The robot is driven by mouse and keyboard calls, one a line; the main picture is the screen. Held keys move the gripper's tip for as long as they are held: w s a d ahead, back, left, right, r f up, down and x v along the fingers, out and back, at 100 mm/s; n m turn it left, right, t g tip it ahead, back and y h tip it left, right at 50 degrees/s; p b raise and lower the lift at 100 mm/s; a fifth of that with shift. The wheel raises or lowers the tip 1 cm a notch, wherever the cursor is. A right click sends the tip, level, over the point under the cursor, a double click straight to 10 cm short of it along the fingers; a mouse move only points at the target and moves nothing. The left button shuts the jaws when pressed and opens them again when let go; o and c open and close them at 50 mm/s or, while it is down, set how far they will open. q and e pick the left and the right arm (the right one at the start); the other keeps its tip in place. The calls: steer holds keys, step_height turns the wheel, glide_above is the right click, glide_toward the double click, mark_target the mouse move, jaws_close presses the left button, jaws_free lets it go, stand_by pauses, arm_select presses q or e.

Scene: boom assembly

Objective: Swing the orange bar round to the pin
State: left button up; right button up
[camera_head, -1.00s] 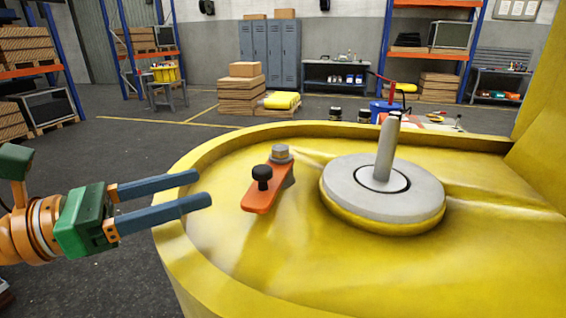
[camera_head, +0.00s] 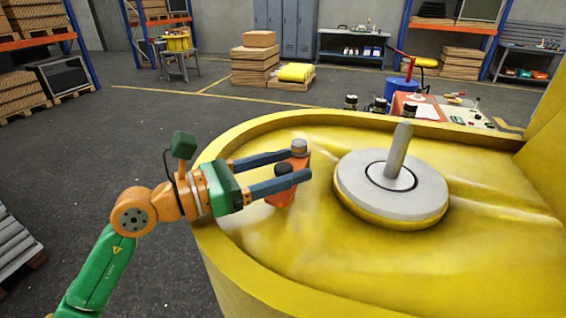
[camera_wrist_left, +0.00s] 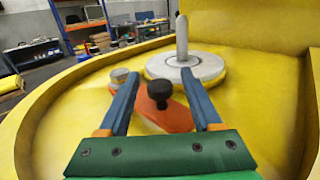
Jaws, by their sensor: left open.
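The orange bar (camera_head: 281,196) lies on the yellow casting, pivoted at a grey bolt (camera_head: 299,147) at its far end. A black knob (camera_head: 283,169) stands up from it. The upright grey pin (camera_head: 398,150) rises from a round grey disc (camera_head: 426,196), right of and apart from the bar. My left gripper (camera_head: 299,164) is open, its two blue fingers reaching over the bar from the left. In the left wrist view the knob (camera_wrist_left: 159,91) stands between the spread fingers, with a gap on each side. The fingers partly hide the bar. My right gripper is not in view.
The yellow casting (camera_head: 250,275) has a raised curved rim that my left gripper reaches across. A yellow wall stands at the right. Behind are a cardboard stack (camera_head: 259,58), shelves and a workbench. The casting between bar and disc is clear.

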arm_select(q)
jaws_close()
stand_by(1.3)
